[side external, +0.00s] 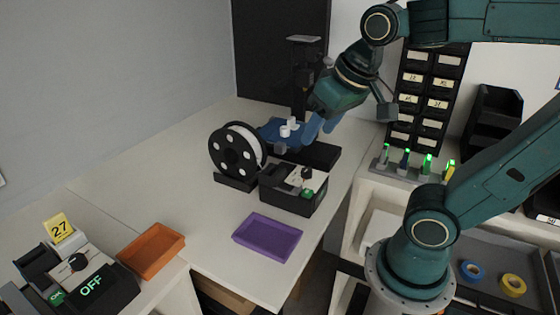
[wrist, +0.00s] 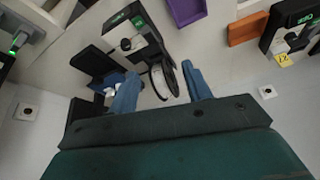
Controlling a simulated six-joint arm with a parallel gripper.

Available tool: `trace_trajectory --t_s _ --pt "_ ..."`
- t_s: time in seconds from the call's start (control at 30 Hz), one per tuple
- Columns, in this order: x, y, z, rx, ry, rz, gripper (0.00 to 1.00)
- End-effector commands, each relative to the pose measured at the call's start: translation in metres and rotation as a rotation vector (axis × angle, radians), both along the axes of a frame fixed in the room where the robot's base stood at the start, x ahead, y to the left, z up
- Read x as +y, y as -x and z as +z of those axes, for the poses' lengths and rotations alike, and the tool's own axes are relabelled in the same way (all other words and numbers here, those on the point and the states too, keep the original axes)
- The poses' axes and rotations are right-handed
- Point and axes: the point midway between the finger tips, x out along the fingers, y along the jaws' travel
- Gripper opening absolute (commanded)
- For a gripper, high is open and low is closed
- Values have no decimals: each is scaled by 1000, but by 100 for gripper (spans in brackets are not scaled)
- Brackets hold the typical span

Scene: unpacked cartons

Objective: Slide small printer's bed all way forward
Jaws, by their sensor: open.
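The small printer (side external: 318,154) stands at the back of the white table with a dark base and upright column. Its blue bed (side external: 272,133) carries small white pieces (side external: 289,127). My gripper (side external: 320,130) is open, its blue fingers just right of the bed and close to it; whether they touch is unclear. In the wrist view my gripper (wrist: 160,88) has its fingers spread wide with nothing held. There the bed (wrist: 98,88) is partly hidden behind the left finger.
A black filament spool (side external: 237,152) and a control box (side external: 293,188) stand in front of the printer. A purple tray (side external: 268,237) lies near the table edge. An orange tray (side external: 150,250) and a unit marked OFF (side external: 95,285) are at lower left.

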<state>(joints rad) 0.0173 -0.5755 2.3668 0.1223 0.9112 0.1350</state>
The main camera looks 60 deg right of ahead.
Motion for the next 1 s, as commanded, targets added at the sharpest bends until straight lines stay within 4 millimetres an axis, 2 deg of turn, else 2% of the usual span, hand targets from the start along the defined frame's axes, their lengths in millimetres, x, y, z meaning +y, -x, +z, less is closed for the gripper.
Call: trace_trajectory --t_s 0.23,0.47,0.77,1.0 --pt "-29 -46 9 43 -27 -275 49" --pt "-56 -87 9 66 -42 -531 49" --pt "-91 -137 -5 81 -45 -867 49" --pt "-118 -171 -25 75 -34 -1124 49"
